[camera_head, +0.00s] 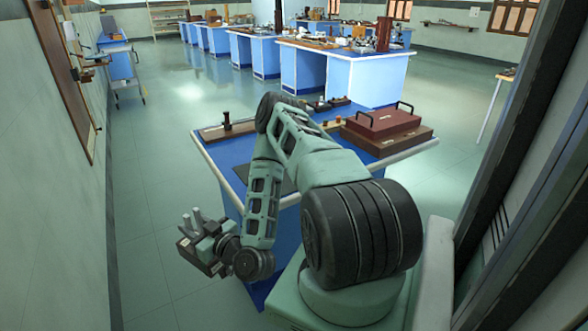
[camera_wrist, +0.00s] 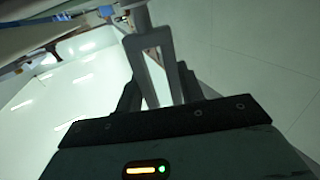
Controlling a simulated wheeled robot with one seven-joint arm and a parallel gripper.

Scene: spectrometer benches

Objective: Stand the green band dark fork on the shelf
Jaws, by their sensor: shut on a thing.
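My gripper (camera_wrist: 158,88) is shut on a dark grey two-pronged fork (camera_wrist: 148,40). In the wrist view its prongs run back between my fingers and its stem points to the top edge. No green band shows on the visible part. In the head view my gripper (camera_head: 200,246) hangs low over open floor, left of the near bench; the fork is not clear there. A small wall shelf (camera_head: 94,63) with small items is at the upper left of the head view, far from my gripper.
The near blue bench (camera_head: 222,178) carries a dark red case (camera_head: 382,122) and a wooden board with a dark piece (camera_head: 227,122). The left wall (camera_head: 50,190) is close to my gripper. A cart (camera_head: 122,70) stands farther back. Floor (camera_head: 150,180) between is clear.

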